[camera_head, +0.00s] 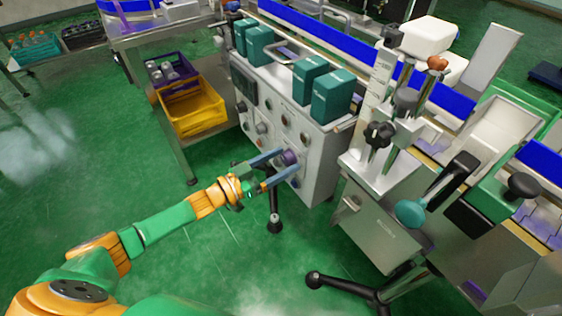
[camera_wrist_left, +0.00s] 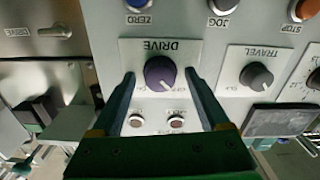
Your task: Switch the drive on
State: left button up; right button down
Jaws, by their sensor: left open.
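The drive knob is a round purple rotary switch (camera_head: 290,157) on the front of the grey control panel. In the left wrist view the purple knob (camera_wrist_left: 160,73) sits on a white plate marked DRIVE, which appears upside down. A pale pointer mark shows on the knob; the small position labels beside it are too blurred to read surely. My left gripper (camera_head: 279,168) is open, with one finger on each side of the knob. The wrist view shows a gap between each finger (camera_wrist_left: 159,80) and the knob. My right gripper is not in view.
A dark TRAVEL knob (camera_wrist_left: 257,77), a blue ZERO button (camera_wrist_left: 139,5) and an orange STOP button (camera_wrist_left: 303,9) are close by. Teal boxes (camera_head: 332,97) stand on the cabinet. A yellow crate (camera_head: 192,108) is left of it; a black-footed stand (camera_head: 274,225) is below.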

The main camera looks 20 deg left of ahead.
pick_arm(q)
grip_shut()
jog(key=m, duration=0.8)
jog(key=shift+m, duration=0.4)
jog(key=m, duration=0.4)
jog(key=shift+b, duration=0.4)
jog(key=shift+m+b, duration=0.45)
jog(key=shift+m, duration=2.05)
